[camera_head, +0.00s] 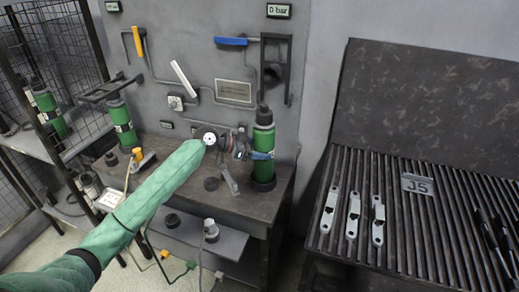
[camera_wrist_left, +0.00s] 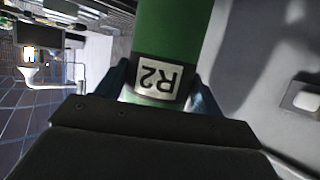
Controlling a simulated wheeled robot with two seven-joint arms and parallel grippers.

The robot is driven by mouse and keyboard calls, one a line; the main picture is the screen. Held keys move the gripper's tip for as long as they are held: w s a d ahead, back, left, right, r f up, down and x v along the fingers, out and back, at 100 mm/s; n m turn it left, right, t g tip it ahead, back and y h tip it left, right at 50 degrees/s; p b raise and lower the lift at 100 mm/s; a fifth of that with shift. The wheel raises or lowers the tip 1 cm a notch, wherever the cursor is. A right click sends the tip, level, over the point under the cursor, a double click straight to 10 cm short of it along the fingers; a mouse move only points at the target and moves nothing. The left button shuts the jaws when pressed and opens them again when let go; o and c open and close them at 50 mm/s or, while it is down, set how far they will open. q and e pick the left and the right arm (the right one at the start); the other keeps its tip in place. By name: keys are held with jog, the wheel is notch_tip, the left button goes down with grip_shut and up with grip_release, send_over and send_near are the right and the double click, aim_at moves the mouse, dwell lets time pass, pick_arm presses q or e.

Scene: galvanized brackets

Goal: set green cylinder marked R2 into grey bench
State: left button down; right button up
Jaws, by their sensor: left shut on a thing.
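The green cylinder marked R2 (camera_head: 263,142) is upright at the right end of the grey bench (camera_head: 215,197), with a dark cap on top. Its lower end is at a dark round seat (camera_head: 262,184) on the bench; I cannot tell whether it rests fully in it. My left gripper (camera_head: 256,155) reaches in from the left and is shut on the cylinder. In the left wrist view the cylinder (camera_wrist_left: 170,35) fills the space between the blue fingers, its R2 label (camera_wrist_left: 158,78) facing the camera. My right gripper is not in view.
A black bracket (camera_head: 289,70) on the wall panel stands just behind the cylinder. Another green cylinder (camera_head: 121,122) stands at the bench's left, and one more (camera_head: 48,108) on the rack. A slatted table (camera_head: 400,245) with metal brackets is at right.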

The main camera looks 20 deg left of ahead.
pick_arm(q)
jog(key=shift+f+b, duration=1.15)
jog(key=shift+f, duration=0.15)
jog(key=shift+c, duration=0.8)
grip_release()
jog(key=b+v, duration=0.2)
jog(key=v, duration=0.5)
jog(key=shift+s+a, duration=0.25)
jog(key=shift+r, duration=0.1)
